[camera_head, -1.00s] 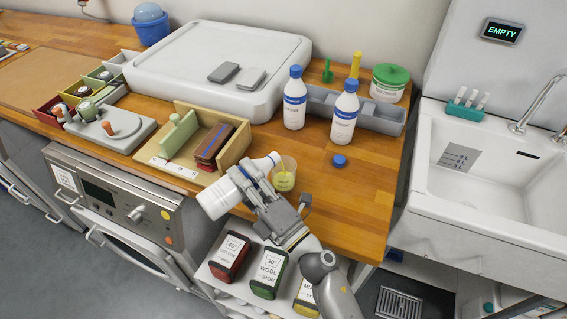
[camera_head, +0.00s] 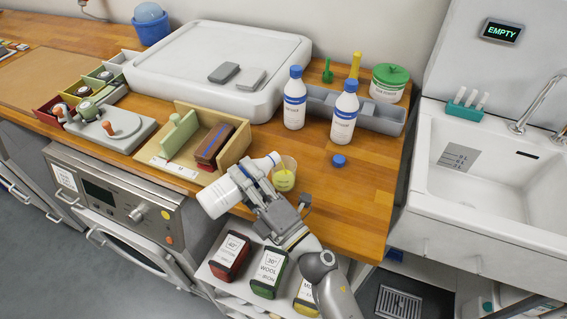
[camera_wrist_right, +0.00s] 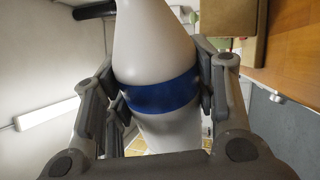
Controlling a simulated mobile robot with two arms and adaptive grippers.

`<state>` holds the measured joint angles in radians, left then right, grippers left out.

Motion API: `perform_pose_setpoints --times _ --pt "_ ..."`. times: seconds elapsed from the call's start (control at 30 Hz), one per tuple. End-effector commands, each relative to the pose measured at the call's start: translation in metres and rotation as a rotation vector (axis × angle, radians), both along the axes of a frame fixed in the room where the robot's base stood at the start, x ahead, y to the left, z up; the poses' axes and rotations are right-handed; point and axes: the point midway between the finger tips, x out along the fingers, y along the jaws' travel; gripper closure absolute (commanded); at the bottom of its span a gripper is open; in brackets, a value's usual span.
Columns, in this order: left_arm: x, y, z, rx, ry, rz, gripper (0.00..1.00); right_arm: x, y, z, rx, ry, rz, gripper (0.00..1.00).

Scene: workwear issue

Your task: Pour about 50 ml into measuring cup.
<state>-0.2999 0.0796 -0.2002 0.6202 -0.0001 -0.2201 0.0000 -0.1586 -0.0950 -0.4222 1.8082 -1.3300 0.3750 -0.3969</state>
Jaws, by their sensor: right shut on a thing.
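My right gripper (camera_head: 256,192) is shut on a white bottle (camera_head: 217,196) and holds it tilted far over, its neck toward the upper right. In the right wrist view the fingers (camera_wrist_right: 163,95) clasp the bottle at its blue band (camera_wrist_right: 163,94). The measuring cup (camera_head: 284,176) is small and clear and stands on the wooden counter, with yellowish liquid low inside. The bottle's mouth is at the cup's upper left rim. I cannot make out a stream. A blue cap (camera_head: 339,160) lies on the counter to the right. My left gripper is not in view.
Two upright white bottles with blue caps (camera_head: 294,98) (camera_head: 344,112) stand behind, by a grey tray (camera_head: 391,122). A sink (camera_head: 500,170) is at right.

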Motion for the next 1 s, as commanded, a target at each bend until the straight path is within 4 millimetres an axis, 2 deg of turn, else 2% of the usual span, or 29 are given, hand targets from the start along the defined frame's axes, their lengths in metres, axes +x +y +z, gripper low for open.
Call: perform_pose_setpoints --times 0.4,0.47,0.57,0.63,0.7,0.9,1.0 --pt "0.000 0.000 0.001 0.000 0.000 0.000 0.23 0.000 0.000 0.001 0.007 0.004 0.000 0.82" --pt "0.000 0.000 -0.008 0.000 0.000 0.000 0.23 0.000 0.000 -0.006 -0.014 -0.015 0.001 0.82" --pt "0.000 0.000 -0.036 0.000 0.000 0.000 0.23 -0.002 0.002 -0.027 -0.124 -0.114 0.000 0.82" --pt "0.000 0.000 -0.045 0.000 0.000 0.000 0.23 -0.005 0.005 -0.031 -0.190 -0.174 0.001 0.82" --pt "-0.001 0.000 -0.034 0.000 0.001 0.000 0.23 -0.004 0.004 -0.021 -0.244 -0.220 0.002 0.82" --pt "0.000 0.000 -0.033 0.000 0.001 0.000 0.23 -0.002 0.002 -0.021 -0.294 -0.263 0.002 0.82" --pt "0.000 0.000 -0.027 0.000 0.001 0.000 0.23 -0.001 0.000 -0.015 -0.340 -0.305 0.001 0.82"
